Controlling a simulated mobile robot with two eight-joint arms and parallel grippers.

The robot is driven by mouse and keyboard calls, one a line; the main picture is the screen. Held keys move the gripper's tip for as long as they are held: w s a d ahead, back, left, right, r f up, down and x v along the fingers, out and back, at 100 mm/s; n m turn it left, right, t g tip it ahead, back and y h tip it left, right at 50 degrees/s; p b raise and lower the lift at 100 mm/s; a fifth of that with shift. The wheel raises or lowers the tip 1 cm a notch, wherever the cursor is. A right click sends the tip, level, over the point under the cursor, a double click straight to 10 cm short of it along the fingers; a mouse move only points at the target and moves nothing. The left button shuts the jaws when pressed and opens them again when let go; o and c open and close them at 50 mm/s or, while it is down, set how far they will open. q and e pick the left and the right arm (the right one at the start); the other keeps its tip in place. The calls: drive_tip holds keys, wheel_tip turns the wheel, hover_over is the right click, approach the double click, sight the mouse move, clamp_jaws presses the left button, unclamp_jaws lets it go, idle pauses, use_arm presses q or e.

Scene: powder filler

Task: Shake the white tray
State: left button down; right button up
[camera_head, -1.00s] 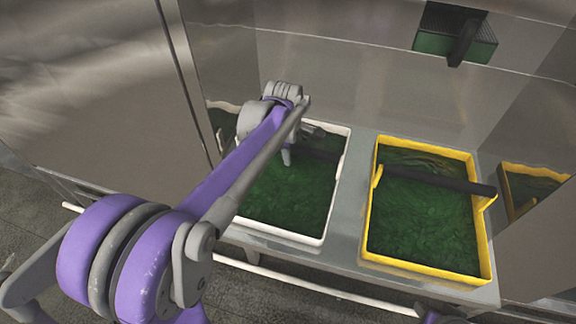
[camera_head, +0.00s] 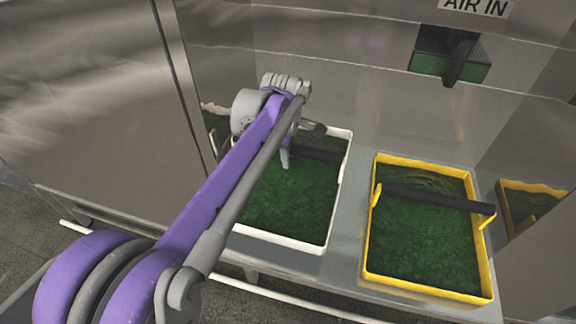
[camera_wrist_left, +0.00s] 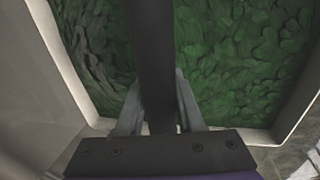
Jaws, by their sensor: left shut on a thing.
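The white tray (camera_head: 290,243) stands on the metal shelf, filled with green material, with a black bar handle (camera_head: 322,154) across it. My left gripper (camera_head: 287,150) reaches over the tray from the left; my arm hides part of the tray's left side. In the left wrist view, the gripper's two fingers (camera_wrist_left: 160,105) close around the black handle (camera_wrist_left: 152,50), with the green fill and the white rim (camera_wrist_left: 58,55) below. My right gripper is not in view.
A yellow tray (camera_head: 430,289) with green fill and a black handle (camera_head: 435,198) stands to the right on the same shelf (camera_head: 345,262). Metal walls enclose the back and sides. A small green vent (camera_head: 470,66) with a dark lever is on the back wall.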

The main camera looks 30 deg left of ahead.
use_arm(q)
wheel_tip(320, 180, up, 6)
drive_tip(key=shift+p, duration=0.8)
drive_tip(key=shift+w+r+p, duration=0.1)
drive_tip(key=shift+r+p, duration=1.45)
drive_tip(key=shift+r, duration=1.65)
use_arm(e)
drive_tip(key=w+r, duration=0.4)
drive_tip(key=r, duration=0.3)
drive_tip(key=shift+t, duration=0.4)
use_arm(q)
drive_tip(key=shift+f, duration=0.1)
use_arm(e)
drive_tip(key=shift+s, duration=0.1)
use_arm(q)
drive_tip(key=a, duration=0.5)
drive_tip(key=d, duration=0.5)
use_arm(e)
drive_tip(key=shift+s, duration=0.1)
use_arm(q)
drive_tip(key=shift+a, duration=0.1)
